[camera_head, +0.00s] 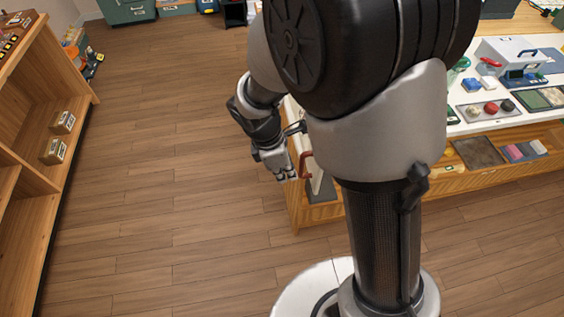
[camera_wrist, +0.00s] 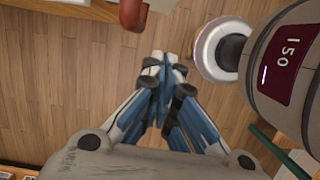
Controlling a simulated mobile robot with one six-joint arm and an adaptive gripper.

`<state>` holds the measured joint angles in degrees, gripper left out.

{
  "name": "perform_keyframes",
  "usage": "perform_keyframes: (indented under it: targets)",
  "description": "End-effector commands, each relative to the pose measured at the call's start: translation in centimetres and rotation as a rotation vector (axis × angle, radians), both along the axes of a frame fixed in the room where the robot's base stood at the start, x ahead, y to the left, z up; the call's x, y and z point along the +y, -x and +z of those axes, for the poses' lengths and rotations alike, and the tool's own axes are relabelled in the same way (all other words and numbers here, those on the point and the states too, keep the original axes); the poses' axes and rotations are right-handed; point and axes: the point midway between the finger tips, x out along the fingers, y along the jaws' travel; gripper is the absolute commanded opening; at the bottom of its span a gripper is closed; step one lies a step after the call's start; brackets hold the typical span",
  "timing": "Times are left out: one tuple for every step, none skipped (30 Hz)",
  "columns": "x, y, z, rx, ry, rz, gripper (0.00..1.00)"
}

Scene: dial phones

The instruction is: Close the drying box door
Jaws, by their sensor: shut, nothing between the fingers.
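My gripper (camera_head: 285,173) is shut and empty, reaching down at the left end of the wooden workbench. A red-brown handle (camera_head: 306,165) is just right of the fingertips, on a pale upright panel (camera_head: 318,183) that looks like the drying box door. My arm hides most of the panel and the box behind it, so I cannot tell how far the door stands open. In the wrist view the shut fingers (camera_wrist: 163,63) point up the picture, with the red handle (camera_wrist: 132,14) beyond them and slightly left, apart from them.
The workbench (camera_head: 463,183) runs to the right, with a tray of coloured parts (camera_head: 487,110) and other items on it. A wooden shelf (camera_head: 38,170) with small boxes stands at the left. The wooden floor (camera_head: 170,170) between is clear.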

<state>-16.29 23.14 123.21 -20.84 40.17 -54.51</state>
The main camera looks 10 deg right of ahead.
Motion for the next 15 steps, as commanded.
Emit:
perform_keyframes:
  targets:
    - [-0.4, 0.1, -1.6, 0.005, 0.001, -0.002, 0.00]
    - [-0.5, 0.1, -2.2, 0.004, 0.002, -0.002, 0.00]
    - [-0.7, 0.1, -3.0, 0.003, 0.002, -0.003, 0.00]
    - [-0.8, 0.1, -3.5, 0.002, 0.001, -0.003, 0.00]
    - [-0.9, 0.1, -4.1, 0.003, 0.001, -0.003, 0.00]
    - [-1.9, 0.1, -3.6, -0.002, 0.000, -0.007, 0.00]
    - [-2.4, 0.1, -3.5, -0.002, -0.001, -0.007, 0.00]
    - [-2.8, 0.1, -3.5, -0.003, -0.001, -0.008, 0.00]
    - [-3.3, 0.2, -3.4, -0.001, 0.000, -0.006, 0.00]
    - [-3.6, 0.2, -3.4, -0.001, 0.000, -0.005, 0.00]
    - [-3.9, 0.2, -3.4, -0.001, 0.000, -0.006, 0.00]
    - [-4.2, 0.2, -3.4, -0.001, -0.001, -0.005, 0.00]
    - [-4.4, 0.2, -3.3, -0.001, -0.001, -0.004, 0.00]
    - [-4.6, 0.2, -3.3, -0.002, -0.001, -0.003, 0.00]
    - [-4.7, 0.2, -3.3, -0.002, -0.001, -0.003, 0.00]
